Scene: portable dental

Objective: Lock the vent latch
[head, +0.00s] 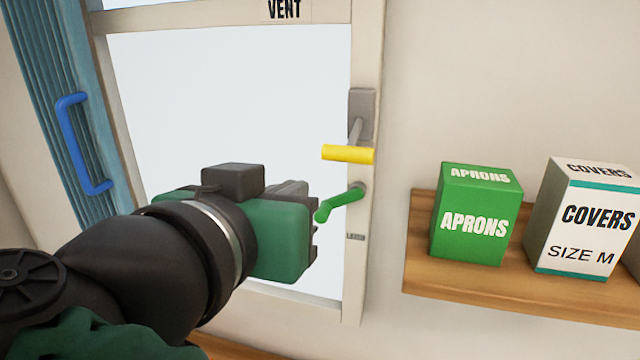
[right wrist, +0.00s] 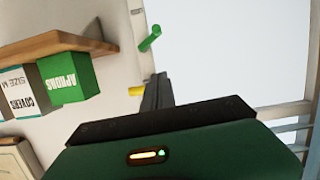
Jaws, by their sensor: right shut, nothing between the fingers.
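The vent window (head: 230,90) has a cream frame with the word VENT at its top. On its right stile a green latch lever (head: 340,203) slants down to the left from its pivot. Above it a yellow handle (head: 347,154) juts left from a grey plate (head: 361,110). My right gripper (head: 300,188) is left of the green lever, with its fingers mostly hidden by its own body. In the right wrist view the fingers (right wrist: 158,88) are shut and empty, beside the yellow handle (right wrist: 136,91); the green lever (right wrist: 150,38) is beyond their tips. My left gripper is not in view.
A wooden shelf (head: 520,300) on the right wall carries a green APRONS box (head: 475,222) and a white COVERS box (head: 590,215). A blue pull handle (head: 75,145) is on the blue ribbed panel at left. The wall above the shelf is clear.

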